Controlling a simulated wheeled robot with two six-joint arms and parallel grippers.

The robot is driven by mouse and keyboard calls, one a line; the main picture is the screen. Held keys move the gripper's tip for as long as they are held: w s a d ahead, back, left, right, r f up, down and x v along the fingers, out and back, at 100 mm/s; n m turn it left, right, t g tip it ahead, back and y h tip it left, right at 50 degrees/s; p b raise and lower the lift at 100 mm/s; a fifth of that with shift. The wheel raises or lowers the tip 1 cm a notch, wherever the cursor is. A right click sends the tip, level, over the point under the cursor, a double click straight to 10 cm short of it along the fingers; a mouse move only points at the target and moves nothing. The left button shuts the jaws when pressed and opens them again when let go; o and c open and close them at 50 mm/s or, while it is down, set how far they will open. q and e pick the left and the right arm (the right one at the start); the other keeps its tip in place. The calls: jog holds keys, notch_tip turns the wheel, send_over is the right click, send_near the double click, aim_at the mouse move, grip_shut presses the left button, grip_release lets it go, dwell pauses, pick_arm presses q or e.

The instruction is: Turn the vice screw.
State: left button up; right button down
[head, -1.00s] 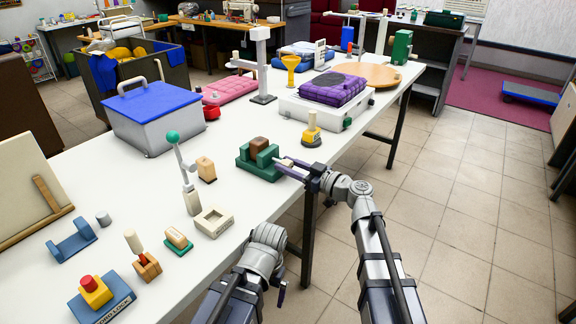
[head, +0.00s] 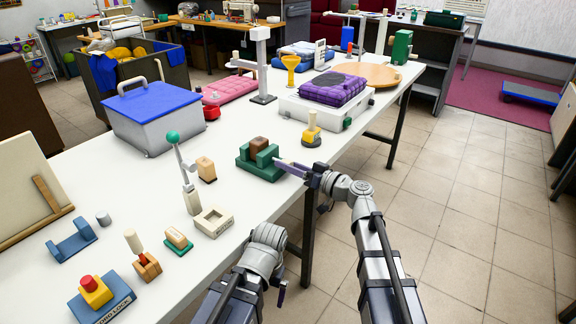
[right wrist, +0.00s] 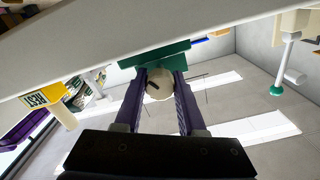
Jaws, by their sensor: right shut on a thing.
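The green vice (head: 262,163) stands near the table's front edge with a brown block (head: 260,146) between its jaws. Its green body also shows at the top of the right wrist view (right wrist: 155,54). My right gripper (head: 285,165) reaches the vice's near right side. In the right wrist view its purple fingers (right wrist: 160,88) are shut on the round cream end of the vice screw (right wrist: 158,84), which has a dark mark on its face. The rest of the screw is hidden. My left arm is low at the front; its gripper (head: 281,293) barely shows, so its jaws cannot be judged.
A yellow-and-black stamp-like object (head: 311,130) stands right of the vice. A lever with a green ball (head: 173,137) and a cream square holder (head: 213,221) stand left. The table's front edge (head: 250,205) runs close below the vice. Open floor lies to the right.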

jog(key=shift+m, duration=0.3)
dwell(0.4)
jog(key=c, duration=0.5)
grip_release()
